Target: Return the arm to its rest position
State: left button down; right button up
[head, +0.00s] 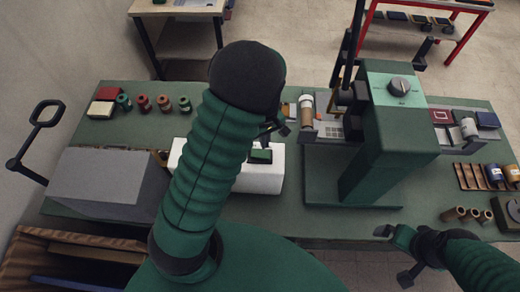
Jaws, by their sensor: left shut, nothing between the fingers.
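My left arm rises large through the middle of the head view, with a green ribbed sleeve and a black end. My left gripper (275,131) shows partly behind that arm, above the white block (262,180) on the green table (282,222). It is shut and empty. A small dark green piece (260,156) is at the white block, below the gripper. My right gripper (394,255) is at the lower right, by the table's front edge, with its fingers apart and nothing seen between them. My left arm hides part of the white block.
A green press-like machine (387,150) with a dial stands right of the white block. A grey box (108,182) is on the left. Several thread spools (164,103) stand at the back left. Small rolls (461,213) and bottles (495,174) are on the right.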

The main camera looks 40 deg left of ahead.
pick_arm(q)
jog(key=shift+d+r+p, duration=0.2)
jog(key=shift+r+p, duration=0.2)
jog(key=shift+r, duration=0.5)
jog(key=shift+a+f, duration=0.1)
jog(key=shift+a, duration=0.15)
jog(key=s+d+f+m+b, duration=0.1)
jog(key=f+m+b, duration=0.1)
jog(key=b, duration=0.2)
jog(key=s+d+f+m+t+b, duration=0.1)
jog(key=s+d+f+m+b, duration=0.1)
jog(key=f+b, duration=0.1)
jog(key=s+d+f+m+b, duration=0.2)
jog(key=b, duration=0.4)
jog(key=shift+f+m, duration=0.3)
jog(key=s+d+m+b, duration=0.1)
jog(key=m, duration=0.1)
jog(key=s+d+f+m+t+b, duration=0.1)
jog(key=s+b, duration=0.1)
jog(key=s+f+m+b, duration=0.1)
jog(key=m+b, duration=0.1)
jog(key=shift+s+d+f+m+t, duration=0.2)
jog(key=shift+d+m+t, duration=0.1)
jog(key=shift+d, duration=0.1)
jog(key=shift+w+a, duration=0.1)
jog(key=shift+a, duration=0.05)
